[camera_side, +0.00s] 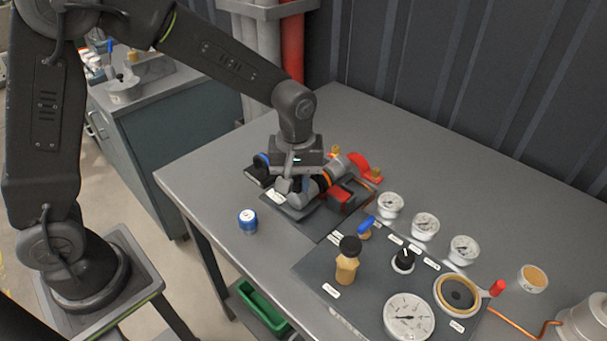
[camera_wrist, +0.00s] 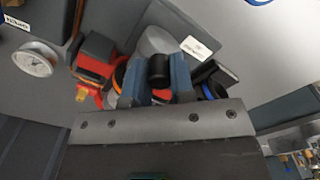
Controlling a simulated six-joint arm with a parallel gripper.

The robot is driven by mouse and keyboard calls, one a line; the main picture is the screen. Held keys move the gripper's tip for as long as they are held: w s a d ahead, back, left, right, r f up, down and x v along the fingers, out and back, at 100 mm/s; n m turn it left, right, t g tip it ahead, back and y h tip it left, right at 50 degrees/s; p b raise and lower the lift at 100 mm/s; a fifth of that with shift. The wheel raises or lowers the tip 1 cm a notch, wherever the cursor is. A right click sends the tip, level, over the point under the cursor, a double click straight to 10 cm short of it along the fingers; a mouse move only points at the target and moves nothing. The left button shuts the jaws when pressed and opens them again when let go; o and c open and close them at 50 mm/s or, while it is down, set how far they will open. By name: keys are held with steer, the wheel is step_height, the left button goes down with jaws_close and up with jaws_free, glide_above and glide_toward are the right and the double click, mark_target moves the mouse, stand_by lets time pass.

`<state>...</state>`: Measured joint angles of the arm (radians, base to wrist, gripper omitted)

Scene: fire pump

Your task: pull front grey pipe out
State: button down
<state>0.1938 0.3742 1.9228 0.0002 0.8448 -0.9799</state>
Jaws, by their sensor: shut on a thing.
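The fire pump (camera_side: 345,197) is a dark block with red parts on a base plate at the middle of the table. The front grey pipe (camera_side: 307,192) lies at its near left side, close to an orange ring, and a grey rounded part of it shows in the wrist view (camera_wrist: 155,41). My gripper (camera_side: 291,184) is low over the pump, shut on the pipe. In the wrist view its two blue-grey fingers (camera_wrist: 157,80) flank a black round part (camera_wrist: 158,70), with some red below. The fingers hide much of the gripped section.
A blue-and-white can (camera_side: 248,221) stands left of the pump. The table's front left is clear.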

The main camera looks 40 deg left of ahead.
steer(key=shift+s, duration=1.1)
steer(key=c, duration=1)
jaws_free()
steer(key=shift+r, duration=0.1)
step_height(320, 180, up, 14)
steer(key=shift+f, duration=0.15)
